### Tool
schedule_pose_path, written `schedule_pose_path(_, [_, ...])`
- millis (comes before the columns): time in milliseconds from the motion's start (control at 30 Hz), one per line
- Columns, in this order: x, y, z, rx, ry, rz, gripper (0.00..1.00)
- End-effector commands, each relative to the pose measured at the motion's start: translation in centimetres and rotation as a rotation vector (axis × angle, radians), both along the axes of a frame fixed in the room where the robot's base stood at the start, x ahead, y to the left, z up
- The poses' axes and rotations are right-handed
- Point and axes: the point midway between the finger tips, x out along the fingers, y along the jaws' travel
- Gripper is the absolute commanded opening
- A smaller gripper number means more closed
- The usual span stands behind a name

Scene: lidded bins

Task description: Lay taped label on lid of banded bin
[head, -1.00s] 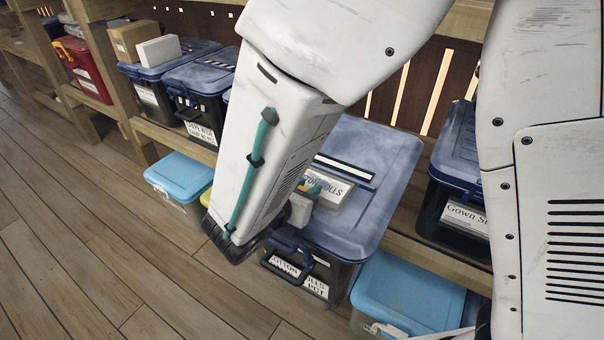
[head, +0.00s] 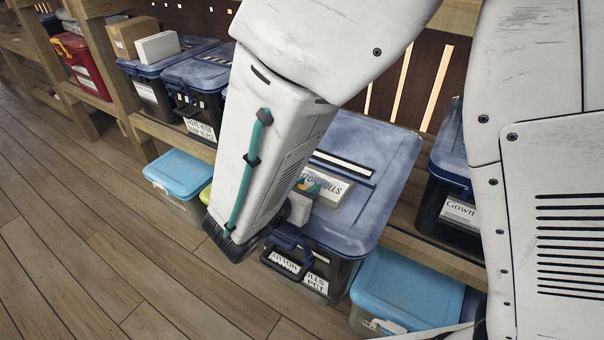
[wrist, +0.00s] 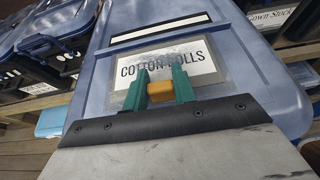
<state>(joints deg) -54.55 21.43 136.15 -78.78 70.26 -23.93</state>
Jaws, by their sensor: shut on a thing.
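The banded bin has a blue lid (head: 375,165) with a black-and-white stripe across it and a dark body with a cotton rolls label on its front. The taped label (head: 335,190), a white card in a clear sleeve reading "COTTON ROLLS", is over the lid just in front of the stripe; it also shows in the wrist view (wrist: 200,62). It looks flat on or very close to the lid; I cannot tell if it touches. My gripper (wrist: 161,78) has teal fingers shut on the label's orange tab (wrist: 160,92). My arm hides the lid's left part in the head view.
A bin with a Gown label (head: 445,185) stands to the right on the shelf. Blue-lidded bins (head: 195,75) and boxes stand at the left. Low light-blue bins (head: 405,290) flank the banded bin. The wooden floor (head: 90,250) is clear.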

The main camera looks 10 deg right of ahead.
Motion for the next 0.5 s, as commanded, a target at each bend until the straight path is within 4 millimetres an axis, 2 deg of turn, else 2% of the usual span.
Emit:
schedule_pose_path(67, [0.0,0.0,-0.11,0.0,0.0,0.0,0.05])
schedule_pose_path(100, [0.0,0.0,-0.13,0.0,0.0,0.0,0.29])
schedule_pose_path(200, [0.0,0.0,-0.11,0.0,0.0,0.0,0.52])
schedule_pose_path(500, [-0.16,0.15,-0.01,0.001,-0.001,0.001,0.52])
